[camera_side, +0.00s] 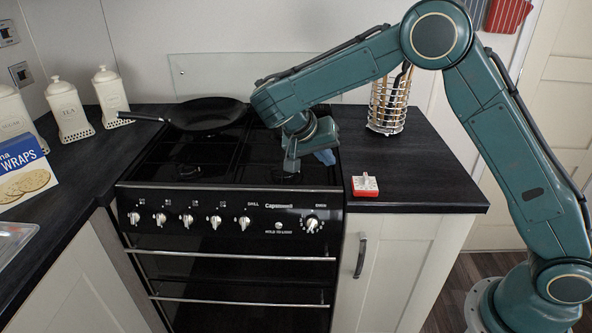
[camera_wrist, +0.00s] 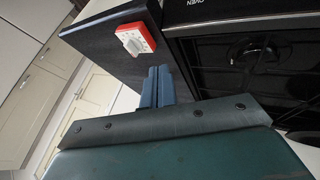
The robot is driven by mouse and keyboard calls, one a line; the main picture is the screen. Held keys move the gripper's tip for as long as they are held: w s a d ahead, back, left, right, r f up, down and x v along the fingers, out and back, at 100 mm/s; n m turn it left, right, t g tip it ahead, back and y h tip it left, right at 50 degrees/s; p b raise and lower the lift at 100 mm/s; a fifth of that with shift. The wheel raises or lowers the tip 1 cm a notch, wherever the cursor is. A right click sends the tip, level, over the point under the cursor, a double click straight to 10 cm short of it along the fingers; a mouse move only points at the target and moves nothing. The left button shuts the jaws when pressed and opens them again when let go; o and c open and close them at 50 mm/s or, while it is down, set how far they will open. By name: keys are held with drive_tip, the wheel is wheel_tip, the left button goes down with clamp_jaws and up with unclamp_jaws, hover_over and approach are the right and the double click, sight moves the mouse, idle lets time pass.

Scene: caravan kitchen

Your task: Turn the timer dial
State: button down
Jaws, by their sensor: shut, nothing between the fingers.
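The timer (camera_side: 365,185) is a small red block with a white dial face. It lies on the dark worktop right of the cooker, near the front edge. It also shows in the wrist view (camera_wrist: 136,39), beyond my fingers, with its white dial facing up. My gripper (camera_side: 326,157) hangs over the right side of the hob, to the left of the timer and apart from it. Its blue fingers are together and empty in the wrist view (camera_wrist: 158,86).
The black cooker (camera_side: 232,210) has a frying pan (camera_side: 208,115) on its back left. A wire utensil holder (camera_side: 389,105) stands behind the timer. White canisters (camera_side: 70,110) and a wraps box (camera_side: 24,172) are at the left. The worktop around the timer is clear.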

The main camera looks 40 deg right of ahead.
sight(357, 178)
drive_tip(key=x, duration=0.6)
drive_tip(key=shift+d+f, duration=0.2)
drive_tip(key=shift+f, duration=0.05)
drive_tip(key=shift+s+d, duration=0.65)
drive_tip(key=shift+s+d+f, duration=0.1)
drive_tip(key=shift+s+d, duration=0.7)
drive_tip(key=shift+s, duration=0.05)
drive_tip(key=shift+d+m, duration=0.2)
drive_tip(key=shift+m, duration=0.2)
drive_tip(key=shift+s+d+m+g, duration=0.15)
drive_tip(key=shift+d+m+g, duration=0.1)
drive_tip(key=shift+m+g, duration=0.4)
drive_tip(key=m+g+y, duration=0.1)
drive_tip(key=m, duration=0.2)
drive_tip(key=d+m+g+y, duration=0.1)
drive_tip(key=m+g, duration=0.1)
drive_tip(key=m, duration=0.1)
drive_tip(key=shift+w+d, duration=0.2)
drive_tip(key=shift+w, duration=0.15)
drive_tip(key=shift+w+d, duration=0.4)
drive_tip(key=shift+d, duration=0.05)
